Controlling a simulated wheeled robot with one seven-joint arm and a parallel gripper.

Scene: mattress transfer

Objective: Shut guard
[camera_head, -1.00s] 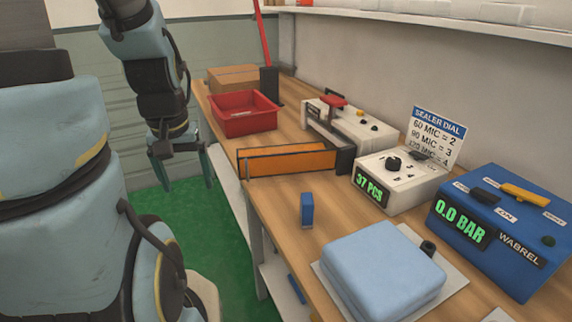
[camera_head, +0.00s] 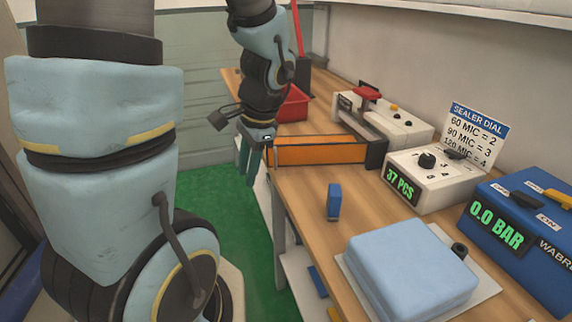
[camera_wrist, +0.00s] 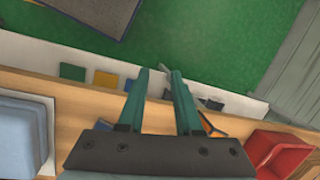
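The guard (camera_head: 320,150) is a long orange panel in a dark frame. It stands out from the dark post of the white sealer (camera_head: 385,120) across the table to its front edge, so it looks swung open. My gripper (camera_head: 247,178) hangs pointing down just left of the guard's free end, beyond the table's front edge. Whether it touches the guard is unclear. In the wrist view, the two teal fingers (camera_wrist: 156,78) are apart with nothing visible between them. A sliver of dark and orange frame, likely the guard (camera_wrist: 214,126), shows beside the right finger.
A red bin (camera_head: 293,104) stands behind my gripper, partly hidden. On the table are a small blue block (camera_head: 334,201), a light blue folded mattress (camera_head: 410,270), a white 37 PCS box (camera_head: 435,185) and a blue pressure unit (camera_head: 525,235). Green floor lies left of the table.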

